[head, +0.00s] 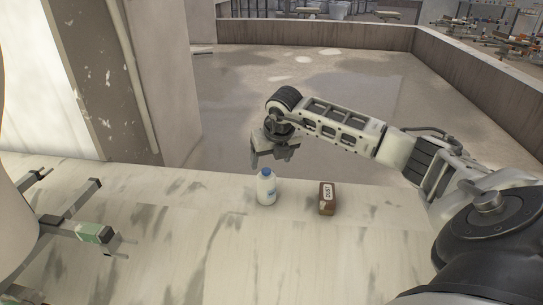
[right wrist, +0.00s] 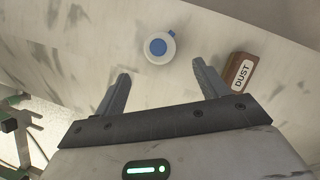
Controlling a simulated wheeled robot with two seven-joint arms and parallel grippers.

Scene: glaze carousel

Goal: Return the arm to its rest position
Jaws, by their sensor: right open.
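My right arm reaches in from the right in the head view, and its gripper (head: 275,152) hangs above the far edge of the pale worktop (head: 170,245). In the right wrist view the right gripper (right wrist: 160,82) has its two fingers spread apart with nothing between them. A white bottle (head: 266,188) with a blue cap stands upright on the worktop, below and apart from the gripper; it also shows from above in the right wrist view (right wrist: 159,47). My left gripper is not in view.
A brown box (head: 327,198) labelled DUST stands right of the bottle; it also shows in the right wrist view (right wrist: 238,72). A metal frame with arms and a green block (head: 94,233) stands at the left. A concrete pillar (head: 160,80) rises behind. The front worktop is clear.

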